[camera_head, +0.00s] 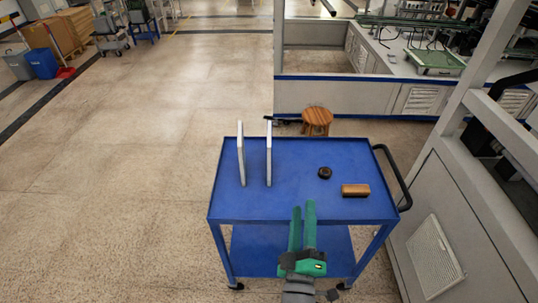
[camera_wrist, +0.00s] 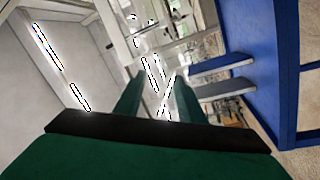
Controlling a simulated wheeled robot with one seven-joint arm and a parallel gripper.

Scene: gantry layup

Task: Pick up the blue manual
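Two thin upright slabs that look like manuals stand on the blue cart's top: a left one (camera_head: 241,153) and a right one (camera_head: 268,153). In the head view both show pale grey-white sides, so I cannot tell there which is the blue manual. The tilted wrist view shows a bluish slab (camera_wrist: 216,65) and a greyer slab (camera_wrist: 224,89) jutting from the cart. My gripper (camera_head: 303,207) has green fingers, and the wrist view shows a gap between them (camera_wrist: 158,85) with nothing held. It is over the cart's front edge, right of and apart from both slabs.
The blue cart (camera_head: 300,206) also carries a small dark round object (camera_head: 325,172) and a brown block (camera_head: 355,190) at the right. A black handle (camera_head: 397,178) is on its right side. A wooden stool (camera_head: 317,118) stands behind. Grey machine framing (camera_head: 460,215) is close on the right; open floor lies left.

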